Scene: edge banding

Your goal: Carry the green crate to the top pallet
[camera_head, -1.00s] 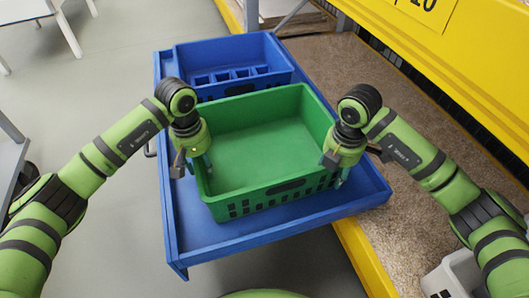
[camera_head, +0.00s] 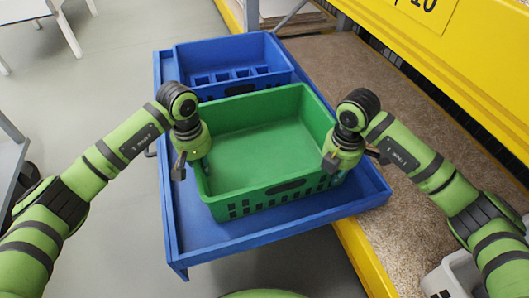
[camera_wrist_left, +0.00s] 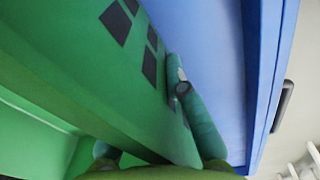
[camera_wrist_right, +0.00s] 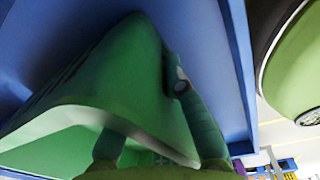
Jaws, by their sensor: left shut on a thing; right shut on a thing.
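The green crate (camera_head: 262,155) is empty and sits upright in the front part of a blue tray-like pallet (camera_head: 250,234). My left gripper (camera_head: 196,160) is shut on the crate's left wall. In the left wrist view the fingers (camera_wrist_left: 185,110) lie on either side of the green wall (camera_wrist_left: 120,75). My right gripper (camera_head: 338,166) is shut on the crate's right wall. In the right wrist view one finger (camera_wrist_right: 190,105) lies along the outside of the crate (camera_wrist_right: 125,70) and the other is inside. I cannot tell whether the crate's underside touches the pallet.
A blue crate (camera_head: 235,62) with small compartments stands behind the green crate on the same pallet. A yellow rack beam (camera_head: 450,60) and brown board surface (camera_head: 415,215) run along the right. A grey-white bin (camera_head: 452,280) is at lower right. Grey floor (camera_head: 105,85) is open on the left.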

